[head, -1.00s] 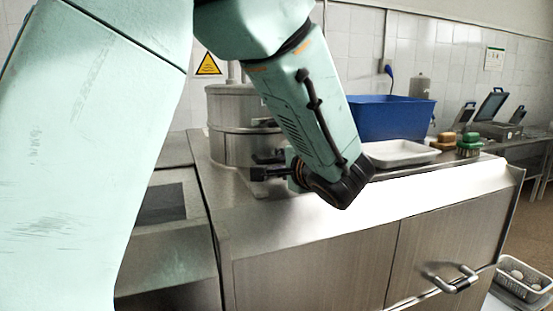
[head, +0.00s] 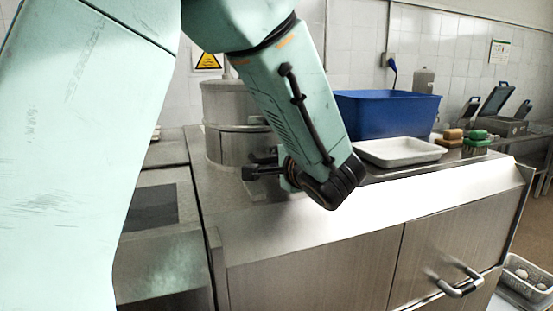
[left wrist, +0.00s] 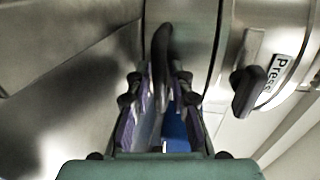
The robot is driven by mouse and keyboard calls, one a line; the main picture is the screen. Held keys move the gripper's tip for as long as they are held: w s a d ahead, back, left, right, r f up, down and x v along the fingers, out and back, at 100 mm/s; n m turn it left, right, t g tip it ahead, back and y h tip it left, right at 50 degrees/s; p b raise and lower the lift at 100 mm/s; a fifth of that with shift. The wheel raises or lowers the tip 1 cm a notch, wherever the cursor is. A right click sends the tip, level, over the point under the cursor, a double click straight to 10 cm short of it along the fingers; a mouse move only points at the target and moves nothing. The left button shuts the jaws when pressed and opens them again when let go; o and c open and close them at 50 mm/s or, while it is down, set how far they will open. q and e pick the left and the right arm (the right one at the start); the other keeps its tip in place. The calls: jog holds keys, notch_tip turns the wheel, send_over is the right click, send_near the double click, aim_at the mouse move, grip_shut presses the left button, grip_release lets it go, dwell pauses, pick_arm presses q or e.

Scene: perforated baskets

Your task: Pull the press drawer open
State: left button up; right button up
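The press is a round steel drum (head: 228,115) on the steel counter, left of centre in the head view. In the left wrist view its side carries a "Press" label (left wrist: 271,82) next to a black knob (left wrist: 250,88). My left gripper (left wrist: 162,78) has its fingers close on both sides of a curved black handle (left wrist: 162,45) and appears shut on it. In the head view the left gripper (head: 270,170) is at the drum's lower front, partly hidden behind my forearm. Whether the drawer stands open is hidden. My right gripper is not in view.
A blue bin (head: 385,116) and a white tray (head: 400,152) stand right of the press. Brushes (head: 475,140) lie near the counter's right end. A bar handle (head: 460,286) juts from the counter front. A perforated basket (head: 526,281) is at the lower right.

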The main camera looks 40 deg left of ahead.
pick_arm(q)
jog(key=shift+a+f, duration=0.15)
jog(key=shift+a, duration=0.05)
jog(key=shift+c, duration=0.2)
jog(key=shift+a, duration=0.1)
jog(key=shift+c, duration=0.6)
jog(key=shift+s+d, duration=0.1)
jog(key=shift+d, duration=0.15)
grip_shut()
jog(key=shift+a, duration=0.2)
jog(key=shift+d, duration=0.1)
